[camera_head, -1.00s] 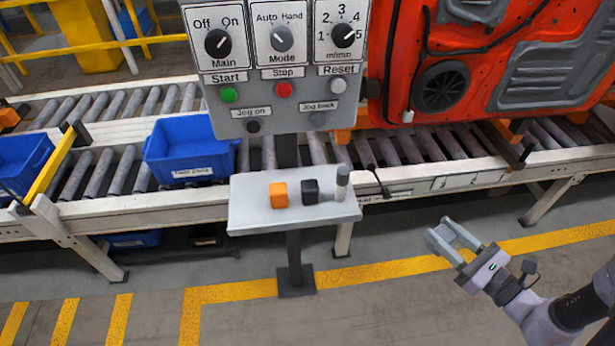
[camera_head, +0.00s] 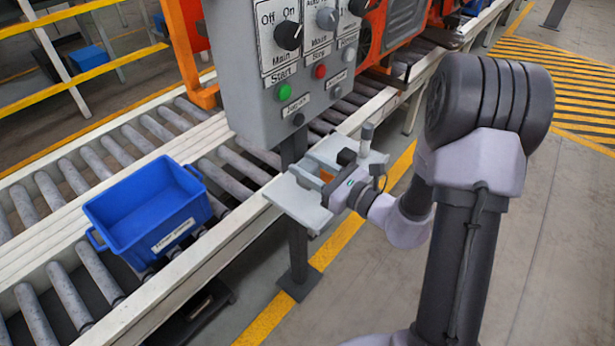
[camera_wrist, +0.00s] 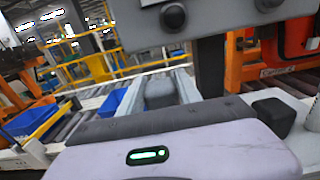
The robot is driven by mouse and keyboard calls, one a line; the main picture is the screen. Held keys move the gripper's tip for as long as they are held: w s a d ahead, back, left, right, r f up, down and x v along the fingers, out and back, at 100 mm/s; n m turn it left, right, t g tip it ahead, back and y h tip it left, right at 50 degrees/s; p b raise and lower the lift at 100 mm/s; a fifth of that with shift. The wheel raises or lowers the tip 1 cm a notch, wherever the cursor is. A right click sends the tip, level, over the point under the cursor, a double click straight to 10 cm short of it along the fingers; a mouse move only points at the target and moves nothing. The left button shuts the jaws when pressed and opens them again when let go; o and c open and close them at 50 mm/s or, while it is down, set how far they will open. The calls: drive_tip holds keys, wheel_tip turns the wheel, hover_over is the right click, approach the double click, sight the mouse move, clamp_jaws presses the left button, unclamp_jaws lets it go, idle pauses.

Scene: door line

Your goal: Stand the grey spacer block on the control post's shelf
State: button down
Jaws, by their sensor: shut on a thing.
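The control post's shelf (camera_head: 292,203) is a small light-grey plate below the button panel. My gripper (camera_head: 305,170) is over the shelf, reaching in from the right. In the wrist view, the grey spacer block (camera_wrist: 160,93) sits between my two fingers, which are shut on it. In the head view I cannot make out the block or whether it touches the shelf. An orange block (camera_head: 327,175) shows partly behind my gripper. A black block (camera_head: 346,157) is close by; it also shows right of my gripper in the wrist view (camera_wrist: 274,116).
A grey upright piece (camera_head: 367,137) stands at the shelf's far end. The control panel (camera_head: 250,90) with knobs and buttons rises just above the shelf. A blue bin (camera_head: 150,212) sits on the roller conveyor at left. The shelf's near left end is bare.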

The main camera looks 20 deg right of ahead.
drive_tip(key=f+b, duration=0.1)
drive_tip(key=f, duration=0.3)
drive_tip(key=f+b, duration=0.1)
drive_tip(key=f, duration=0.2)
drive_tip(key=shift+s+d+b, duration=0.2)
drive_tip(key=shift+d+b, duration=0.1)
drive_tip(key=shift+b, duration=0.05)
drive_tip(key=shift+a+r, duration=0.1)
drive_tip(key=shift+r, duration=0.05)
drive_tip(key=c, duration=0.8)
unclamp_jaws()
drive_tip(key=shift+c, duration=0.2)
